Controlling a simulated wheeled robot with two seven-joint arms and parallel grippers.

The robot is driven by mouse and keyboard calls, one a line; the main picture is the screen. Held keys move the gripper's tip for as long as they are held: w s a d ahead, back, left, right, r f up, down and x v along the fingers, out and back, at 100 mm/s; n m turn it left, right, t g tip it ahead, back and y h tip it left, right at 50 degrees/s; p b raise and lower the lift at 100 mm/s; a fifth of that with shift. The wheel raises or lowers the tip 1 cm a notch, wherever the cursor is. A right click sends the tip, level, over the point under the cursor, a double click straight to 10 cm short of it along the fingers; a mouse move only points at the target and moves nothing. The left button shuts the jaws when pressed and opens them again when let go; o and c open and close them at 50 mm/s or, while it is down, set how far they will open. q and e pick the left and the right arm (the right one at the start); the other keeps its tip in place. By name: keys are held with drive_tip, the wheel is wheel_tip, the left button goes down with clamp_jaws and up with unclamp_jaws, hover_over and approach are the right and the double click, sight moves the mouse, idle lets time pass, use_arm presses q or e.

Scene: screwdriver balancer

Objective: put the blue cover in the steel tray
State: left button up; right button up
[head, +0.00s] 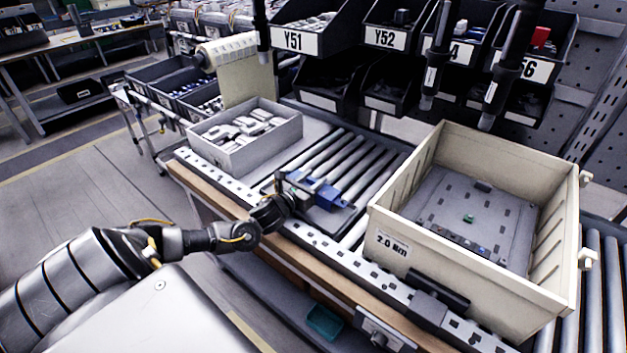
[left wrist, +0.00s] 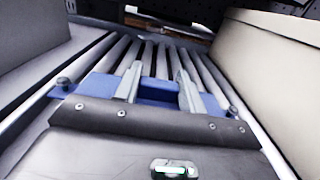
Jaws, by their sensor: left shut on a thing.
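My left gripper (head: 312,187) is low over the conveyor rollers, shut on the blue cover (head: 328,196). In the left wrist view, blue (left wrist: 158,92) shows between the two pale fingers (left wrist: 160,76); the gripper body hides part of it. I cannot tell whether the cover touches the rollers. A grey, open-topped tray (head: 275,137), which looks like the steel tray, is left of and behind the gripper and holds several pale metal parts. My right gripper is not in view.
A large beige crate (head: 471,280) marked 2.0 Nm stands to the right, with a grey plate (head: 475,205) inside. Bare rollers (head: 345,160) lie between tray and crate. Dark tools (head: 505,70) hang in front of the black bins (head: 300,40) at the back.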

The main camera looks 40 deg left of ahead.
use_arm(q)
drive_tip(key=o, duration=1)
drive_tip(key=shift+f, duration=0.1)
drive_tip(key=s, duration=1.1)
drive_tip(key=shift+s+d+b, duration=0.1)
drive_tip(key=shift+s+b, duration=0.05)
drive_tip(key=shift+b, duration=0.15)
drive_tip(key=shift+s, duration=0.3)
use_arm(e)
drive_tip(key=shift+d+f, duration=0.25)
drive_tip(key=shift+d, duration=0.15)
use_arm(q)
drive_tip(key=shift+r, duration=0.25)
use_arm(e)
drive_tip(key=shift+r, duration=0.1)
